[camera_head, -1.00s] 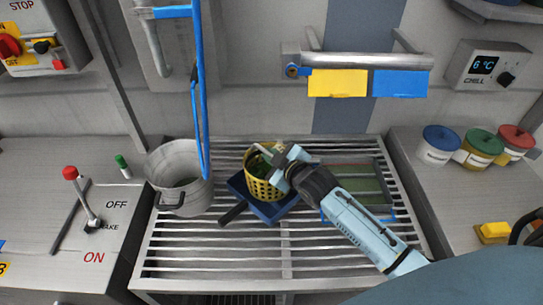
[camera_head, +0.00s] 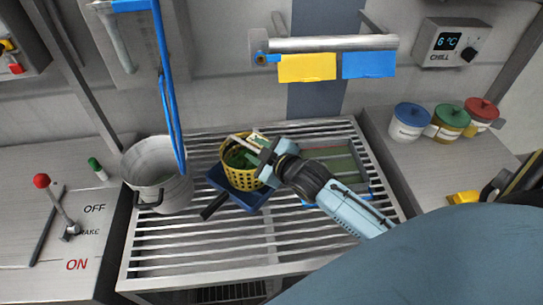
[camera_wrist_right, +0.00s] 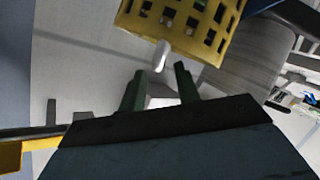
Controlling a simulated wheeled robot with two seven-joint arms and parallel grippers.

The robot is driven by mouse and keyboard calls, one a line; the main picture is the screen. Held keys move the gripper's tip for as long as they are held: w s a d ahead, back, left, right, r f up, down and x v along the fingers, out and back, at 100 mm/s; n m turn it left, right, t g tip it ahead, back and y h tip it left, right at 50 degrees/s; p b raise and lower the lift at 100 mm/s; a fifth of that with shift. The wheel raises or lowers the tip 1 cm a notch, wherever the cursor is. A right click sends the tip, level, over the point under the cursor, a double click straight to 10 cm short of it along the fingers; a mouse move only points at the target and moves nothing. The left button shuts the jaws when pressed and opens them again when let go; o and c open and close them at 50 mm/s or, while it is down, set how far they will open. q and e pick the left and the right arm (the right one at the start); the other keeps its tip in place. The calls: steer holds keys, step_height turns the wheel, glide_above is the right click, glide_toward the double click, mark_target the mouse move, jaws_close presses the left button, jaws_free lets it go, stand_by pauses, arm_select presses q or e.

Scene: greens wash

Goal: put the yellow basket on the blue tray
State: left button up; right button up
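The yellow basket (camera_head: 240,175) is a perforated round tub with green leaves inside. In the head view it stands upright within the outline of the blue tray (camera_head: 250,200), which lies on the slatted rack and has a dark handle at its front left. My right gripper (camera_head: 249,144) is at the basket's upper right rim. In the right wrist view, its two dark fingers (camera_wrist_right: 160,78) are apart, with a pale tab (camera_wrist_right: 161,55) beside the basket (camera_wrist_right: 185,25) just beyond their tips. I cannot tell whether they touch the basket. My left gripper is not in view.
A metal pot (camera_head: 158,178) stands left of the tray, near a blue upright rail (camera_head: 167,95). A green panel with blue edges (camera_head: 335,165) lies right of the basket, partly under my arm. Lidded jars (camera_head: 447,122) stand on the right counter. The front slats are bare.

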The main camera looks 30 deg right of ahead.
steer(key=v, duration=0.7)
steer(key=shift+s, duration=0.25)
